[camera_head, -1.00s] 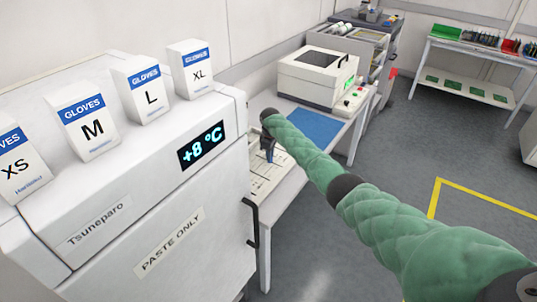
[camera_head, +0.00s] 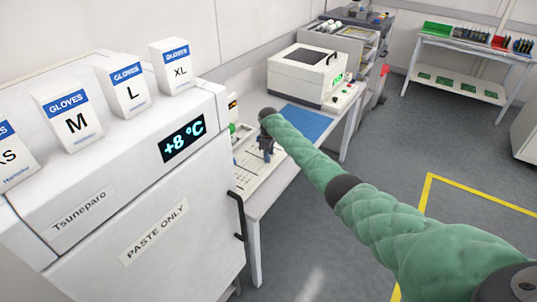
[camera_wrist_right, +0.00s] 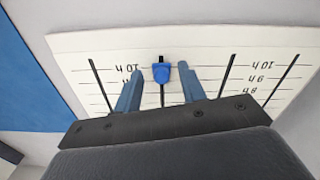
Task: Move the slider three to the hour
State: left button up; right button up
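A pale board (camera_head: 243,186) with slots and hour marks lies on the bench beside the white cabinet. In the right wrist view the board (camera_wrist_right: 82,52) shows several dark slots with upside-down marks such as 10 h and 9 h. A blue slider (camera_wrist_right: 160,73) sits in one slot, close to the 10 h line. My right gripper (camera_wrist_right: 161,77) is open, with one blue finger on each side of the slider and gaps between. In the head view my right gripper (camera_head: 267,150) points down over the board and the slider cannot be made out. My left gripper is not in view.
A white cabinet (camera_head: 150,210) with several glove boxes (camera_head: 122,84) on top stands close at the left. A blue mat (camera_head: 305,122) and a white machine (camera_head: 302,75) are behind the board. Open floor (camera_head: 390,160) lies to the right.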

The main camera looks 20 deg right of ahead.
jog(key=shift+w+a, duration=0.1)
jog(key=shift+a, duration=0.05)
jog(key=shift+r, duration=0.15)
notch_tip(320, 180, up, 2)
jog(key=shift+r+b, duration=0.1)
jog(key=shift+b, duration=0.5)
notch_tip(320, 180, up, 4)
jog(key=shift+f+b, duration=0.2)
jog(key=shift+b, duration=0.35)
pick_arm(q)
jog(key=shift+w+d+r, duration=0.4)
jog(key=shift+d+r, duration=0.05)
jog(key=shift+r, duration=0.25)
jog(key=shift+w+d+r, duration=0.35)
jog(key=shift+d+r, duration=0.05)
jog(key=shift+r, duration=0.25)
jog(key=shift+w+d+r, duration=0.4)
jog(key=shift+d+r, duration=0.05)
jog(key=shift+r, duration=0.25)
pick_arm(e)
jog(key=shift+r, duration=0.85)
jog(key=shift+f, duration=0.1)
